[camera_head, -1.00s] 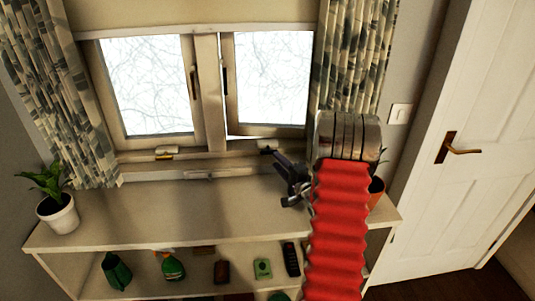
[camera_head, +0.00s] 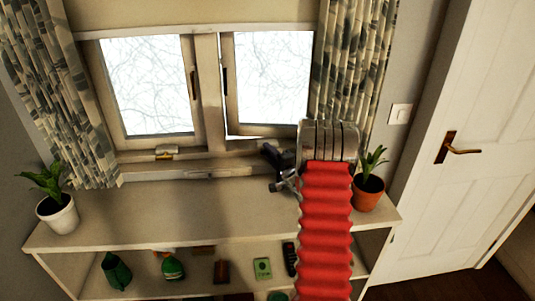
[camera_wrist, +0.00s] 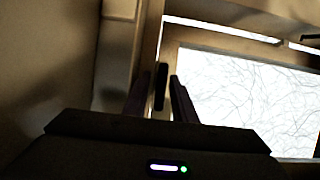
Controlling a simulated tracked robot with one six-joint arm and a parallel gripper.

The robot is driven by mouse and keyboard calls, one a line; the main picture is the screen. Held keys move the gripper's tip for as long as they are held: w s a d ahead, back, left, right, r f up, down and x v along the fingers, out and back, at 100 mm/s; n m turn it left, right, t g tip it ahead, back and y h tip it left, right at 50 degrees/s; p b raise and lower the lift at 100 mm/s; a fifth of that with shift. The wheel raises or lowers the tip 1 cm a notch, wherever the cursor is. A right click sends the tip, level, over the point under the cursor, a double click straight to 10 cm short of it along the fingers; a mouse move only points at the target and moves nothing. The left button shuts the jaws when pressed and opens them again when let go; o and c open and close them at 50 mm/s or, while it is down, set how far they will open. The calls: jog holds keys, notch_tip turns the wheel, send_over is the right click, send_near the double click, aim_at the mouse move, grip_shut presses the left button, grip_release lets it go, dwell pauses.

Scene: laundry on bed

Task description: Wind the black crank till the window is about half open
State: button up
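The window has two panes; the right sash (camera_head: 231,90) stands slightly ajar, with a thin bright gap along its lower edge. The left sash (camera_head: 116,95) looks closed. My gripper (camera_head: 277,165) is low in front of the right sash, above the shelf top. The black crank cannot be told clearly from my dark gripper in the head view. In the wrist view, a black upright bar (camera_wrist: 160,87), perhaps the crank's knob, shows between my two fingertips (camera_wrist: 160,98). The fingers are apart, with narrow gaps beside the bar; contact is not clear.
A white-potted plant (camera_head: 57,212) stands at the shelf's left end, an orange-potted plant (camera_head: 368,192) at its right, close to my arm. Patterned curtains (camera_head: 345,70) flank the window. The middle of the shelf top (camera_head: 180,215) is clear.

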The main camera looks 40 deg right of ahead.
jog(key=shift+f, duration=0.1)
grip_shut()
jog(key=shift+n, duration=0.3)
jog(key=shift+n+g, duration=0.7)
jog(key=shift+n, duration=0.4)
jog(key=n+g, duration=0.1)
jog(key=n, duration=0.2)
jog(key=shift+a+f+g, duration=0.1)
jog(key=shift+g, duration=0.2)
jog(key=n+g+h, duration=0.1)
jog(key=n, duration=0.1)
jog(key=n+g, duration=0.1)
jog(key=n, duration=0.1)
jog(key=shift+s+f+h, duration=0.1)
jog(key=shift+h, duration=0.3)
jog(key=shift+n+g+h, duration=0.7)
jog(key=shift+n+h, duration=0.1)
jog(key=shift+n, duration=0.8)
jog(key=shift+a+n, duration=0.1)
jog(key=shift+n, duration=0.2)
